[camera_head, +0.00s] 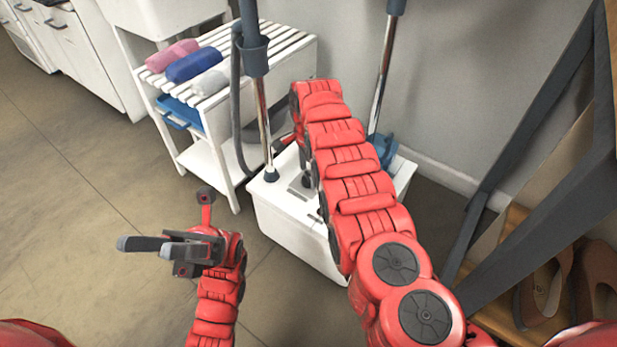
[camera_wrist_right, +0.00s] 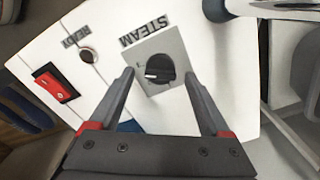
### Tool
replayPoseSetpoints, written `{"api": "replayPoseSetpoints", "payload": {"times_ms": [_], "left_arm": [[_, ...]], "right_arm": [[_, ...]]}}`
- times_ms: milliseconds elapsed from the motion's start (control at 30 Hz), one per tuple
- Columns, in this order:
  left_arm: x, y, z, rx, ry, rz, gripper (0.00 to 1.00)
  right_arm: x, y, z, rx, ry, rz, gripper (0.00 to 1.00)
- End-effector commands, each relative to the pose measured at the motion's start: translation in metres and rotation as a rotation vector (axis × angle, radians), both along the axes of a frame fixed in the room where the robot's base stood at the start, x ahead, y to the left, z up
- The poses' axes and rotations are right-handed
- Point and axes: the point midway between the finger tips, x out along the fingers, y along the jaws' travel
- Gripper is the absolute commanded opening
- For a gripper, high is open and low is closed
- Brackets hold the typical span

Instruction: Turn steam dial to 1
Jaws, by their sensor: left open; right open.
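The steam dial (camera_wrist_right: 159,68) is a black round knob with a white pointer mark, on a grey plate under the word STEAM in the right wrist view. It sits on the white steamer base (camera_head: 285,218), which stands on the floor in the head view. My right gripper (camera_wrist_right: 158,82) is open, with its two fingers on either side of the dial; I cannot tell whether they touch it. My left gripper (camera_head: 145,244) is open and empty, left of the base.
A red switch (camera_wrist_right: 55,86) and a READY light (camera_wrist_right: 88,55) are beside the dial. Metal poles (camera_head: 385,70) rise from the base. A white slatted shelf (camera_head: 265,45) with rolled towels (camera_head: 193,64) stands behind. A wooden rack with shoes (camera_head: 545,290) is at right. Floor at left is clear.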

Motion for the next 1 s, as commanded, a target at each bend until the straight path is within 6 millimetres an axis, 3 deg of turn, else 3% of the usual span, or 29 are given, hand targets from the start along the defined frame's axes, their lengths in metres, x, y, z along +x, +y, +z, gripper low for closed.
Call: {"api": "replayPoseSetpoints", "payload": {"times_ms": [100, 300, 667, 1000], "left_arm": [[-0.018, 0.01, 0.01, -0.06, -0.11, -0.038, 0.47], [-0.035, 0.022, 0.019, -0.122, -0.211, -0.082, 0.47], [-0.039, 0.025, 0.021, -0.136, -0.233, -0.092, 0.47], [-0.039, 0.025, 0.021, -0.135, -0.232, -0.091, 0.47]], "right_arm": [[0.0, 0.0, -0.01, 0.0, 0.0, 0.0, 0.81], [0.0, 0.0, -0.016, 0.0, -0.001, 0.0, 0.81], [0.0, 0.0, -0.016, 0.0, -0.001, 0.0, 0.81], [0.0, 0.0, -0.016, 0.0, -0.001, 0.0, 0.2]]}}
